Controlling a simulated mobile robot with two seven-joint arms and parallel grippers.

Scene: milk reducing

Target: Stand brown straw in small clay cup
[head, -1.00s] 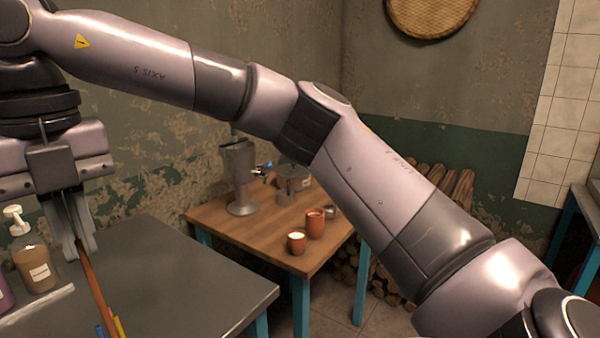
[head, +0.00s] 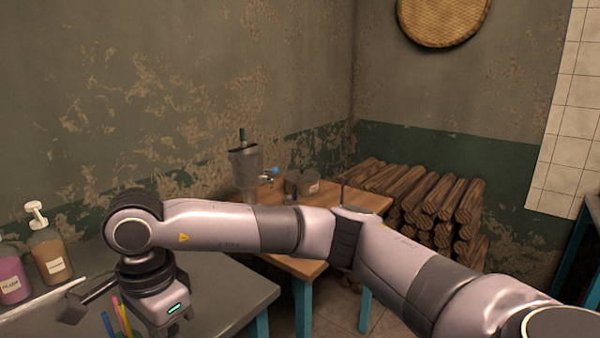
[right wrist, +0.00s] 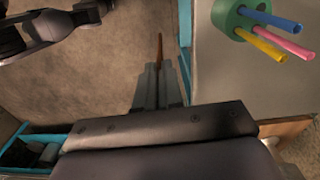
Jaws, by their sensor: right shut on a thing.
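In the right wrist view, my right gripper (right wrist: 160,72) is shut on the brown straw (right wrist: 160,46). A short length of the straw shows beyond the fingertips. In the head view my right arm reaches in from the right. Its hand is over the grey table's front part, and the fingers and straw are not visible there. The small clay cup is not visible now, as my arm covers that part of the wooden table (head: 374,198). My left gripper is in neither view.
A green holder (right wrist: 228,18) with blue, yellow and pink straws stands beside the gripper. Two pump bottles (head: 50,258) stand at the left on the grey table (head: 225,285). A metal urn (head: 244,168) and a pot (head: 301,184) stand on the wooden table. Stacked logs (head: 430,205) lie behind.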

